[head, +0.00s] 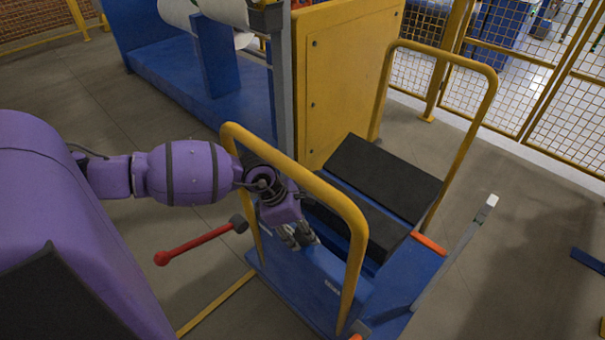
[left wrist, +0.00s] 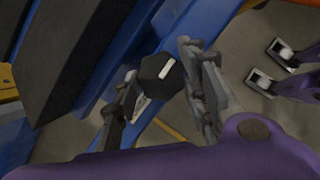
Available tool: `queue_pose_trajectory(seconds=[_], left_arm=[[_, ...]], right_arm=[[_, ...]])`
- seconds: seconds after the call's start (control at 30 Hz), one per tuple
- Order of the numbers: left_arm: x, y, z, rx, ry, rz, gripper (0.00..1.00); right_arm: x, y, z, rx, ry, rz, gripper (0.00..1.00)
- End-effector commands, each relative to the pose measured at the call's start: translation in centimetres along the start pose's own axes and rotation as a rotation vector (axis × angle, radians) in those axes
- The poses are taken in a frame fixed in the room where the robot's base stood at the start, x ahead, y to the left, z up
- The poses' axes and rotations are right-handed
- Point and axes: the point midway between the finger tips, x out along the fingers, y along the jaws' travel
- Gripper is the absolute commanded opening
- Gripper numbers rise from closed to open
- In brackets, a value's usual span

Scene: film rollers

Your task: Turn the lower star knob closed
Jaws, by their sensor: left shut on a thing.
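The star knob (left wrist: 158,74) shows in the left wrist view as a dark, blunt-cornered shape with a short white mark on its face. It sits between the fingers of my left gripper (left wrist: 160,88), which is shut on it. The mark runs at a slant. In the head view my left gripper (head: 303,239) reaches down at the near side of the blue machine frame (head: 330,290). The knob is hidden there behind the gripper. I cannot tell a second star knob in either view. My right gripper is not in view.
A yellow tube guard (head: 355,230) arches close beside my left wrist. A red lever (head: 195,244) with a ball end sticks out left of the frame. Black rollers or pads (head: 385,172) lie behind. A grey bar (head: 455,250) rises at right. Open floor lies beyond it.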

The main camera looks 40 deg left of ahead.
Motion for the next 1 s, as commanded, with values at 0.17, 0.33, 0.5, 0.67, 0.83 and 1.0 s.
queue_pose_trajectory(seconds=[0.17, 0.33, 0.5, 0.67, 0.83, 1.0], left_arm=[[-0.09, 0.56, -0.02, 0.049, 0.001, -0.008, 0.14], [-0.15, 0.58, 0.06, 0.067, 0.000, -0.015, 0.14], [-0.18, 0.58, 0.12, 0.070, -0.001, -0.015, 0.14], [-0.19, 0.60, 0.16, 0.070, -0.002, -0.015, 0.14], [-0.17, 0.53, 0.19, 0.069, -0.003, -0.016, 0.56], [-0.10, 0.33, 0.13, 0.068, -0.002, -0.020, 0.56]], right_arm=[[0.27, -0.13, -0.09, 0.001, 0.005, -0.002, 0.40], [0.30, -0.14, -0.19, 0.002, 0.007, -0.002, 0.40], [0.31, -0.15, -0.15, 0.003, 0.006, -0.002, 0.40], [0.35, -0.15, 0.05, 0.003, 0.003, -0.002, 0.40], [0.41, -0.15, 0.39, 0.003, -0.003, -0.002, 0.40], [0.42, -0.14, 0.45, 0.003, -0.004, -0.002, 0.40]])
